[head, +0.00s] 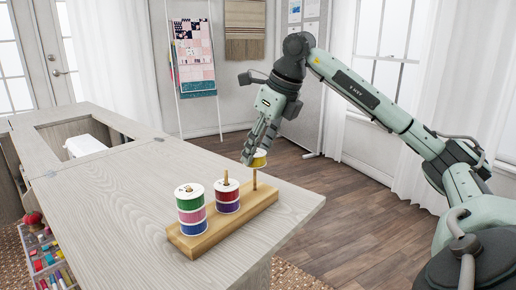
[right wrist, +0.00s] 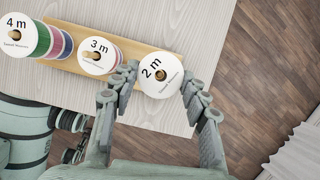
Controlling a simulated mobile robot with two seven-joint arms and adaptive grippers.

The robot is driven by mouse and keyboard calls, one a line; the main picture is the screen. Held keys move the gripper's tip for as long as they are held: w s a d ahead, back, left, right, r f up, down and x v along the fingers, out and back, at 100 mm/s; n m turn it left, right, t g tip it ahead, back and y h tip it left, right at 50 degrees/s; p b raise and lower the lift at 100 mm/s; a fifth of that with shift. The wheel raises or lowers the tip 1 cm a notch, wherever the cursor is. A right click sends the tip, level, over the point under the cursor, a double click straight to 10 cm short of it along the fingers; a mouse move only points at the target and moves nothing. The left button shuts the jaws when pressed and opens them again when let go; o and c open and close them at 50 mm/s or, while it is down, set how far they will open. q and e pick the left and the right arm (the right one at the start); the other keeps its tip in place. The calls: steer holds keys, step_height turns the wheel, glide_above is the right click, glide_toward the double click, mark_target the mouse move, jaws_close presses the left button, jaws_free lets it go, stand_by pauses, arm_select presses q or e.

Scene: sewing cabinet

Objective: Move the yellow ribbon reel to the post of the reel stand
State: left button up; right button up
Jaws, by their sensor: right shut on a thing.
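The yellow ribbon reel (head: 259,160) has a white top disc marked "2 m", seen in the right wrist view (right wrist: 160,75). My right gripper (head: 251,154) is shut on it, with one finger on each side of its rim. The reel is at the upper end of the right-hand post (head: 254,179) of the wooden reel stand (head: 200,240). Bare post shows below it. A brown spot shows in the reel's hole in the wrist view; how far the post reaches in is unclear. My left gripper is not in view.
The left post holds a stack of green, pink and blue reels (head: 191,211); the middle post holds red and purple reels (head: 227,197). The stand is near the right edge of the pale wood cabinet top (head: 120,200). An open recess (head: 75,130) lies at the back left.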

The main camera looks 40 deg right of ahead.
steer(key=shift+f, duration=0.1)
steer(key=o, duration=1.1)
steer(key=shift+c, duration=0.2)
steer(key=v, duration=1.2)
steer(key=shift+d, duration=0.1)
